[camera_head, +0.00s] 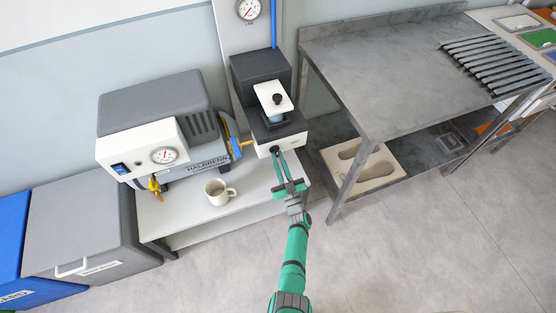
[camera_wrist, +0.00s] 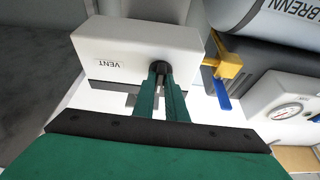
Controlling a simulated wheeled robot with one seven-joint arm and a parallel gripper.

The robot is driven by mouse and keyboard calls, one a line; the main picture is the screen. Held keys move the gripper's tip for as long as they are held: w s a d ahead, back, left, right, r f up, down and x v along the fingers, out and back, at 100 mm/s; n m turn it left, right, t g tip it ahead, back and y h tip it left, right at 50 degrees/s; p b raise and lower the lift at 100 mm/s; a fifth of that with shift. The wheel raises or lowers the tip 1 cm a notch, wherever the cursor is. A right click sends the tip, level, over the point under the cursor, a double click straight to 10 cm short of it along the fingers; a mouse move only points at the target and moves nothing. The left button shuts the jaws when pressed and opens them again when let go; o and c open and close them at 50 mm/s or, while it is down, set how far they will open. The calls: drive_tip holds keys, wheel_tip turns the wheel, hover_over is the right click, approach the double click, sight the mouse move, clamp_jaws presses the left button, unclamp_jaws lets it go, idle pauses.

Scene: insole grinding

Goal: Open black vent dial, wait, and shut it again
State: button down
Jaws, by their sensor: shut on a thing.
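The black vent dial (camera_wrist: 159,67) sits on the white front of the press-like machine, beside the printed word VENT in the wrist view. My gripper (camera_head: 276,153) reaches up to this front in the head view. In the wrist view the two green fingers of my gripper (camera_wrist: 160,72) are closed around the dial. The fingers hide part of the dial, and its turn angle cannot be told. The machine (camera_head: 262,88) has a dark body and a white plate with a black knob on top.
A grey compressor (camera_head: 160,110) with a gauge stands at the left. A yellow valve with a blue handle (camera_wrist: 222,95) is close beside the machine's front. A white mug (camera_head: 217,192) stands on the bench. A metal table (camera_head: 390,70) is at the right.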

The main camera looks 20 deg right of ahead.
drive_tip(key=shift+n, duration=0.3)
drive_tip(key=c, duration=1.8)
unclamp_jaws()
drive_tip(key=shift+w, duration=0.1)
drive_tip(key=shift+a, duration=0.1)
drive_tip(key=shift+s+f, duration=0.2)
drive_tip(key=shift+s, duration=0.25)
drive_tip(key=v, duration=1)
drive_tip(key=shift+w, duration=0.1)
